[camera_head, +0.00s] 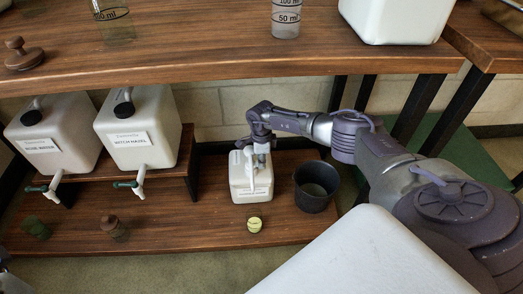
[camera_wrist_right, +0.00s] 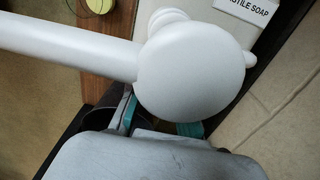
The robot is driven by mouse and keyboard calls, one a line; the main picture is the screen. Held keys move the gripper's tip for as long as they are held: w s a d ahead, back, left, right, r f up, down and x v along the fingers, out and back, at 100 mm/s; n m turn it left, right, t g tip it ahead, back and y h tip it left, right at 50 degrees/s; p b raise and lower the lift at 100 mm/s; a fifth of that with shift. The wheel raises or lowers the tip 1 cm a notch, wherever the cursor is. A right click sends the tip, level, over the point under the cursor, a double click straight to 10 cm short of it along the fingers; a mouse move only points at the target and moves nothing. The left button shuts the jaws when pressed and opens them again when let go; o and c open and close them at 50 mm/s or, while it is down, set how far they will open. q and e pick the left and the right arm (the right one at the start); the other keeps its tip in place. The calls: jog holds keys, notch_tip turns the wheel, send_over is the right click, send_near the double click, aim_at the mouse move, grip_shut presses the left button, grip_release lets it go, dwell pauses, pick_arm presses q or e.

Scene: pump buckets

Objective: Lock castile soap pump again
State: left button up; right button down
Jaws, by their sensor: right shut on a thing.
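The castile soap bucket (camera_head: 251,196) is a white container on the low wooden shelf, and part of its label (camera_wrist_right: 248,8) reads "STILE SOAP" in the wrist view. Its white pump (camera_wrist_right: 195,70) has a round head and a long spout pointing left in the wrist view. My right gripper (camera_head: 261,158) is at the top of the bucket, shut on the pump. In the wrist view, teal finger pads show just below the pump head, which hides the grip itself. I cannot tell whether the pump is locked. My left gripper is not in view.
A dark empty pail (camera_head: 316,186) stands right of the bucket. A small yellow-topped piece (camera_head: 254,225) lies in front. Two white jugs with taps, including witch hazel (camera_head: 137,132), stand on a riser at left. A wooden worktop (camera_head: 200,58) overhangs the shelf.

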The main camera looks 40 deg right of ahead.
dwell(0.3)
jog(key=c, duration=1.1)
grip_release()
notch_tip(320, 180, up, 12)
